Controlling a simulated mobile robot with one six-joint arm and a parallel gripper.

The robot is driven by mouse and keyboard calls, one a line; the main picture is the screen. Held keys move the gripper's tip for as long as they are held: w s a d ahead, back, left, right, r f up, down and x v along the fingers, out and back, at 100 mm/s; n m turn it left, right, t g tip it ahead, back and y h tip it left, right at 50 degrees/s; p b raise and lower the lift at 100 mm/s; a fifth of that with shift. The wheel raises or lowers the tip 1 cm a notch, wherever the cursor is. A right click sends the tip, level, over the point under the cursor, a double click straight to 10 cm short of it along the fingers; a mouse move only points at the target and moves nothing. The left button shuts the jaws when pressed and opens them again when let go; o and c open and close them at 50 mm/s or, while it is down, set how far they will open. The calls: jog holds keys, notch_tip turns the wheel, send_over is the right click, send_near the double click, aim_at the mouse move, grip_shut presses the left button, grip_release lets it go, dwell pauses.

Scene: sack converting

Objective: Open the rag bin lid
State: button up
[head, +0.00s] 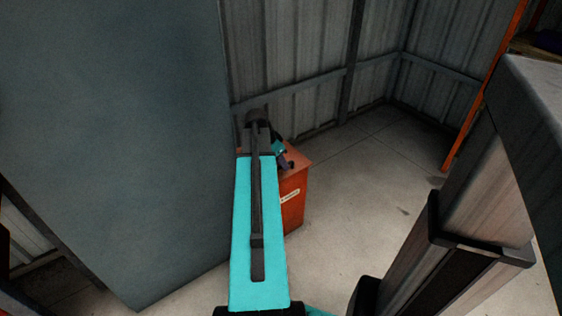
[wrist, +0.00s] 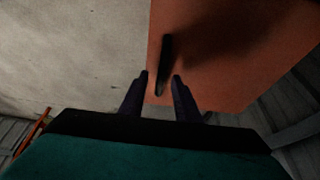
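The rag bin (head: 292,205) is an orange-red box with a small white label on its front, standing on the floor, partly hidden behind my turquoise arm in the head view. Its lid (head: 296,158) looks shut. In the wrist view the orange lid (wrist: 235,50) fills the upper right, with a dark bar-like handle (wrist: 165,58) near its left edge. My gripper (wrist: 160,76) is open, its two dark fingers apart. The lower end of the handle shows between the fingertips; I cannot tell whether they touch it.
A large grey-green panel (head: 110,130) stands close on the left of my arm. Corrugated metal walls (head: 300,50) close off the back. An orange upright (head: 485,90) stands at the right. The concrete floor (head: 365,190) right of the bin is clear.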

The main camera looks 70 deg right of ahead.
grip_shut()
dwell(0.3)
jog(key=shift+d+r+p, duration=0.1)
jog(key=shift+r+p, duration=0.35)
jog(key=shift+r, duration=0.05)
jog(key=w+d+r+p, duration=0.2)
jog(key=w+r+p, duration=0.2)
jog(key=r+p, duration=0.2)
notch_tip(320, 180, up, 3)
jog(key=shift+w+d+f, duration=0.2)
jog(key=shift+w+d, duration=0.1)
grip_release()
jog(key=shift+w+f, duration=0.1)
jog(key=shift+f, duration=0.15)
jog(key=shift+r, duration=0.1)
